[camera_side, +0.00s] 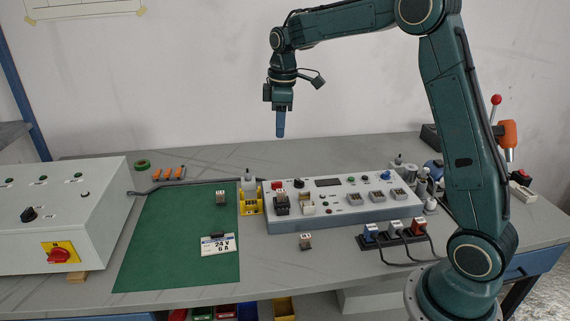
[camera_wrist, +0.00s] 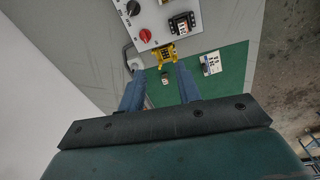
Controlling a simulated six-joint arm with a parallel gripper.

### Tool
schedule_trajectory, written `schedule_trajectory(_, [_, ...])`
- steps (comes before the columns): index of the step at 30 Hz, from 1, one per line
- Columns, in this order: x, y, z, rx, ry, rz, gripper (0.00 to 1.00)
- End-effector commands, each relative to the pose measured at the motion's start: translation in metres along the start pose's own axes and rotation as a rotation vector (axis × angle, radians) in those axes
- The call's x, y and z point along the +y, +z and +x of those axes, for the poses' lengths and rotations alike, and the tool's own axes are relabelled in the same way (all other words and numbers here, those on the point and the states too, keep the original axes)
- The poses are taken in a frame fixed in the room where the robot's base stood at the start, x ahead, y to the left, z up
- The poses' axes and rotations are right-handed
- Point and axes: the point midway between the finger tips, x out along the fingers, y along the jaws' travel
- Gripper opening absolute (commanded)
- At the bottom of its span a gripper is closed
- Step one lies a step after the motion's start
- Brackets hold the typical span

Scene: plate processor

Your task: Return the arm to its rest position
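My gripper (camera_side: 280,132) hangs in the air above the back of the bench in the side view, pointing down and well clear of everything. In the wrist view my gripper (camera_wrist: 157,78) shows two blue fingers spread apart, with only distant bench items visible between them. It is open and empty. My arm reaches from the base at the lower right, up and across to the left.
Below are a grey control box (camera_side: 344,211), a yellow fixture (camera_side: 251,206), a green mat (camera_side: 166,231) and a label plate (camera_side: 218,246). A white switch box (camera_side: 60,205) stands left. Small blocks lie on the mat and bench. The air around my gripper is free.

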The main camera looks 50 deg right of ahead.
Motion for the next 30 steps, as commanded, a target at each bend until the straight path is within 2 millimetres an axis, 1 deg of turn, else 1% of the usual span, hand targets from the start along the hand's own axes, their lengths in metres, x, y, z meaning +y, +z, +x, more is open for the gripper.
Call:
schedule_trajectory(1, [-0.01,0.003,-0.012,0.012,0.013,0.019,0.34])
schedule_trajectory(6, [-0.042,0.014,-0.039,0.044,0.043,0.093,0.34])
schedule_trajectory(15, [-0.1,0.04,-0.074,0.112,0.087,0.221,0.34])
schedule_trajectory(21, [-0.138,0.062,-0.088,0.163,0.108,0.307,0.34])
schedule_trajectory(27, [-0.175,0.087,-0.095,0.217,0.122,0.393,0.34])
schedule_trajectory(30, [-0.193,0.099,-0.095,0.244,0.126,0.434,0.34])
